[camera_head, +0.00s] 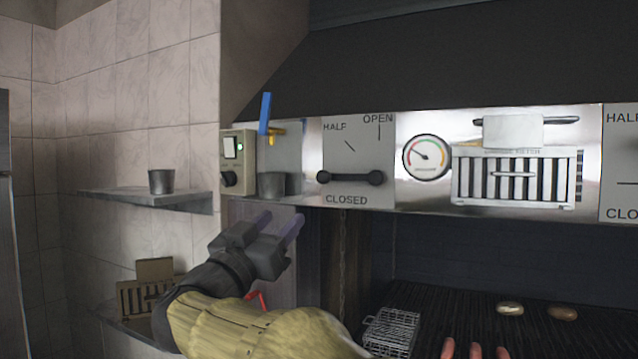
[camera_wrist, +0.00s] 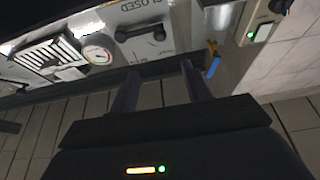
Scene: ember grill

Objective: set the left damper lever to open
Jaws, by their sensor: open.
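The left damper lever (camera_head: 350,178) is a black bar with a round knob at each end, on a white plate (camera_head: 350,150) on the steel panel. It lies horizontal, just above the word CLOSED. The HALF and OPEN marks are above it, OPEN above its right knob. It also shows in the wrist view (camera_wrist: 141,34), where the scene appears upside down. My gripper (camera_head: 278,226) is below and left of the lever, apart from it, with its two fingers spread and nothing between them. The fingers also show in the wrist view (camera_wrist: 160,72), pointing toward the panel.
Left of the plate are a blue lever (camera_head: 265,114) on a brass fitting and a switch box (camera_head: 238,162). A gauge (camera_head: 427,157) and a slotted filter (camera_head: 513,178) are on the right. A metal cup (camera_head: 161,181) stands on a shelf. The grill (camera_head: 450,310) lies below.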

